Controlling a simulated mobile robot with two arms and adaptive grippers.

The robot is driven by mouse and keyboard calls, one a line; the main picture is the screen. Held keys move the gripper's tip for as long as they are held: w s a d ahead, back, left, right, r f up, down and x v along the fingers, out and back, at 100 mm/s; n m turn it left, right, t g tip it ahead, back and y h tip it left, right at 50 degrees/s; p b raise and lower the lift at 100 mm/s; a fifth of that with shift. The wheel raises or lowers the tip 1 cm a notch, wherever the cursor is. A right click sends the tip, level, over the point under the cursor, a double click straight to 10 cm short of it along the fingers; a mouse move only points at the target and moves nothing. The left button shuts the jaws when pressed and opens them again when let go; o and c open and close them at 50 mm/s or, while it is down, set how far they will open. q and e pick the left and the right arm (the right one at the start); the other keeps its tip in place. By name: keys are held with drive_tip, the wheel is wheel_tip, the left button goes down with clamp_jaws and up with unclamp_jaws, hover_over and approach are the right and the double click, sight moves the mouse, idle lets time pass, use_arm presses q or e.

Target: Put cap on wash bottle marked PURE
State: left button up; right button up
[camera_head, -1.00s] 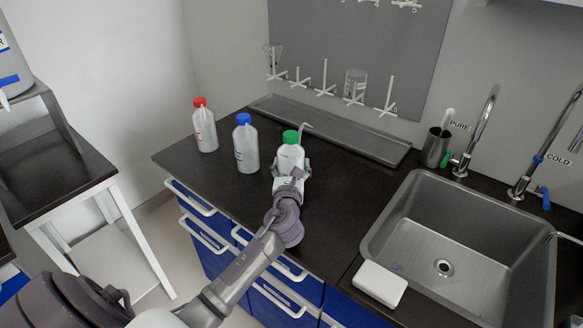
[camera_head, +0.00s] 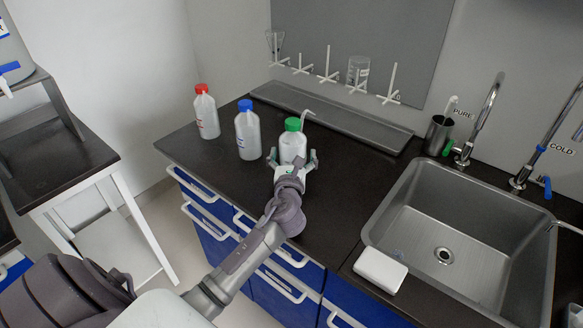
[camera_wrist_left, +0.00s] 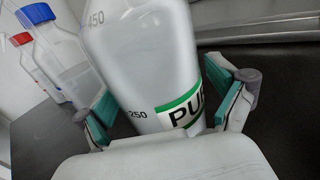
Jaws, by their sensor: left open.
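The wash bottle marked PURE (camera_head: 292,148) stands upright on the dark counter, with a green cap (camera_head: 292,124) and a bent white spout on its top. In the left wrist view the bottle (camera_wrist_left: 140,60) shows its green-framed PURE label; its cap is out of that frame. My left gripper (camera_head: 292,160) is open, its fingers on either side of the bottle; in the left wrist view the fingers (camera_wrist_left: 165,112) are spread with teal pads, and gaps show beside the bottle. My right gripper is not in view.
A blue-capped bottle (camera_head: 247,134) and a red-capped bottle (camera_head: 206,114) stand to the left. A grey trough (camera_head: 330,115) lies behind. The sink (camera_head: 440,235) is at right, with a white box (camera_head: 380,269) at its front-left corner. A metal cup (camera_head: 437,134) stands beside the taps.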

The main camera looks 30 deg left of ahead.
use_arm(q)
drive_tip(key=v, duration=1.1)
drive_tip(key=shift+s, duration=0.1)
